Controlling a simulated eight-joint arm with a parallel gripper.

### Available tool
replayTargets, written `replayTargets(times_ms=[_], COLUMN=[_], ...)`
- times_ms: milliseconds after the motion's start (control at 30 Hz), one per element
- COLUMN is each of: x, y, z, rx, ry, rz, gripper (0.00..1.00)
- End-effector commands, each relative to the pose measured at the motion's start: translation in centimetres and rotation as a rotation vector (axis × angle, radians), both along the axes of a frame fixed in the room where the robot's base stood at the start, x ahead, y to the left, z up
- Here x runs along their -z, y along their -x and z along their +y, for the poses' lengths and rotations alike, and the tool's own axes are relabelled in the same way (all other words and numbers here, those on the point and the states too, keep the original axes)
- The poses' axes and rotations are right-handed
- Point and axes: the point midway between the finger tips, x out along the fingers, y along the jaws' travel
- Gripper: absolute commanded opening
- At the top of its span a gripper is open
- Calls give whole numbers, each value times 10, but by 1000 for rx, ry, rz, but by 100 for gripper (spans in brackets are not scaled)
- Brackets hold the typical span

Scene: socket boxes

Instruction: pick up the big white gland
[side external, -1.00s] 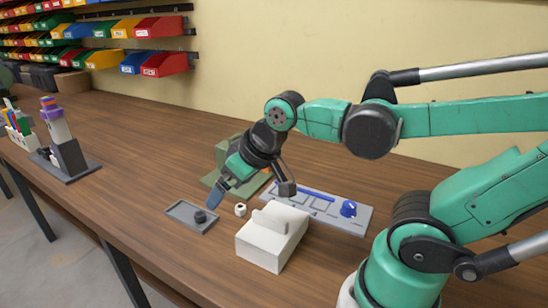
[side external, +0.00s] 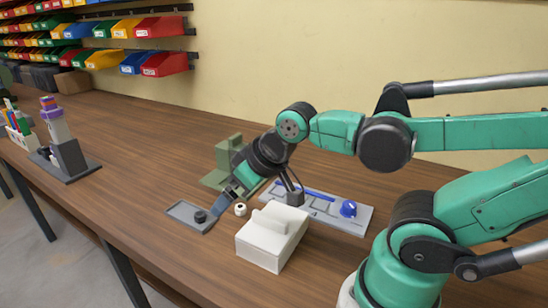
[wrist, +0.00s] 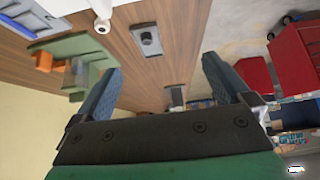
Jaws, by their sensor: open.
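A small white ring-shaped piece with a dark hole, the white gland (side external: 240,209), stands on the wooden table between the grey tray and the white box. It also shows near the top of the wrist view (wrist: 102,22), left of the space between my fingers. My gripper (side external: 223,209) is low over the table, just left of the gland in the side view. In the wrist view my blue fingers (wrist: 163,66) are spread apart with nothing between them.
A grey tray (side external: 180,209) with a dark round piece (side external: 200,216) lies left of the gland. A white box (side external: 264,249) is close in front. A grey panel (side external: 352,222) with blue parts and a green fixture (side external: 222,157) stand nearby.

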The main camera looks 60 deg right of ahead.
Motion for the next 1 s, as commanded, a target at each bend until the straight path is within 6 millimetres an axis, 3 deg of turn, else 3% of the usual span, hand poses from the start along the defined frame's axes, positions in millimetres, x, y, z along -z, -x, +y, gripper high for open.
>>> replayTargets(times_ms=[100, 200, 233, 667, 833, 1000], x=[0, 0, 0, -2, -1, 16], y=[0, 0, 0, -7, -30, -55], z=[0, 0, 0, -6, -26, -53], rx=[0, 0, 0, 6, 16, 19], ry=[0, 0, 0, 12, 35, 43], rz=[0, 0, 0, 46, 182, 344], gripper=[97, 72, 68, 68, 68, 68])
